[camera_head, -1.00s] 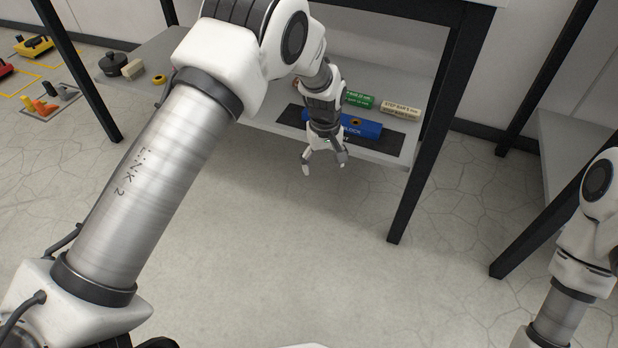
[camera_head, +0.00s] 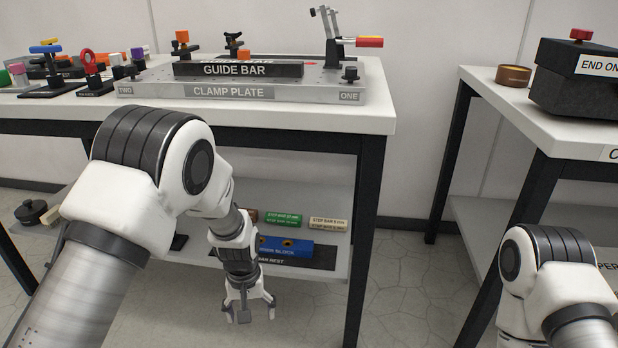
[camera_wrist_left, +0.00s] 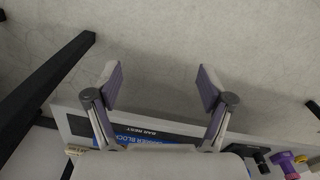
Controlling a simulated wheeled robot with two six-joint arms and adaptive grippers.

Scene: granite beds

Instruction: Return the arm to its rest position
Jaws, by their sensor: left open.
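My left gripper (camera_head: 249,305) hangs in front of the bench's lower shelf, fingers pointing down. In the left wrist view its two fingers (camera_wrist_left: 160,88) are spread wide with only bare floor between them, so it is open and empty. A blue block (camera_head: 286,247) lies on a dark mat labelled as a bar nest on the shelf behind the gripper. The blue block also shows in the left wrist view (camera_wrist_left: 140,138), beyond the gripper's base. My right arm shows at the lower right of the head view; its gripper is outside the frame.
A white bench (camera_head: 385,118) holds a clamp plate (camera_head: 228,92) with a black guide bar (camera_head: 238,69). Below, a shelf (camera_head: 338,262) carries a green step bar (camera_head: 283,218) and a cream one (camera_head: 328,223). A black bench leg (camera_head: 363,230) stands right of the gripper. A second bench (camera_head: 540,125) is at right.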

